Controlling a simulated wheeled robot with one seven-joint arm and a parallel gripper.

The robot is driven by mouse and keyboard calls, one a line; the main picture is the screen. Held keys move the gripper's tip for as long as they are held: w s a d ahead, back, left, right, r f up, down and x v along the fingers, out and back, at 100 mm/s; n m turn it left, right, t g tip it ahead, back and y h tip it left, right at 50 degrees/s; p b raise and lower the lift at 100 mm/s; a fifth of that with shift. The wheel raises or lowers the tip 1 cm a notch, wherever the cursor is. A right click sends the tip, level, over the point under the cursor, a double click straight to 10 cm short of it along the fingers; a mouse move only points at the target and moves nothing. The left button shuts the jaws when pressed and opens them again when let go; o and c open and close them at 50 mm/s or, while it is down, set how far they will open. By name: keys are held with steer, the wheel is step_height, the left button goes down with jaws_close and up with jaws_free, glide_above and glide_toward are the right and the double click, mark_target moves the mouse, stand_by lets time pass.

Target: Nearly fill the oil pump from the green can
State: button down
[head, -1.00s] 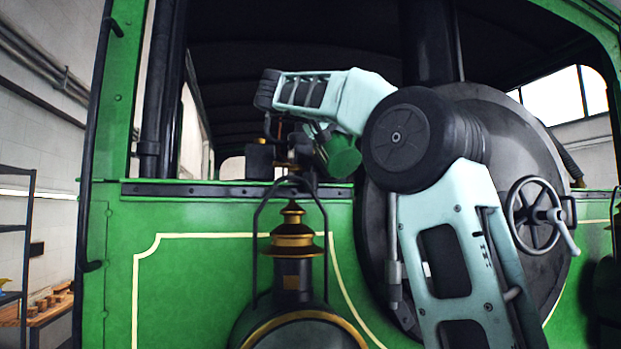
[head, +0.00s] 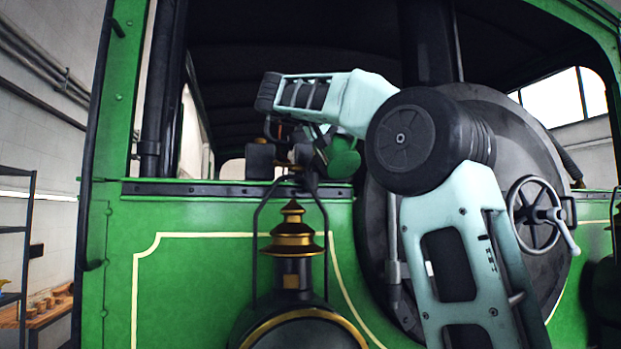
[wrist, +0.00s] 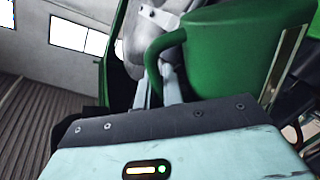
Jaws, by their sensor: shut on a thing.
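My gripper (head: 322,142) is shut on the green can (head: 344,158), above the ledge of the green tram front. In the wrist view, the can (wrist: 235,55) shows large and close, its curved green handle (wrist: 160,50) at the gripper's fingers (wrist: 168,88). The can looks tilted in the head view. A small dark fitting (head: 260,160) on the ledge, just left of the can, may be the oil pump. Its opening and oil level cannot be made out. The can's spout is not clearly visible, and no oil stream can be seen.
A black lamp with a brass top (head: 292,238) and wire handle stands below my gripper. A black handwheel (head: 538,214) sits on the round dark door (head: 500,130) at right. A shelf with small items (head: 48,300) is at far left.

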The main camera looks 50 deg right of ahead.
steer(key=shift+f, duration=0.15)
stand_by(0.4)
steer(key=shift+s+f+b, duration=0.15)
steer(key=shift+f+b, duration=0.15)
steer(key=shift+b, duration=0.2)
stand_by(0.6)
steer(key=shift+s+a+f+m+b, duration=0.1)
steer(key=shift+f+m+b, duration=0.35)
steer(key=shift+m, duration=0.05)
stand_by(0.4)
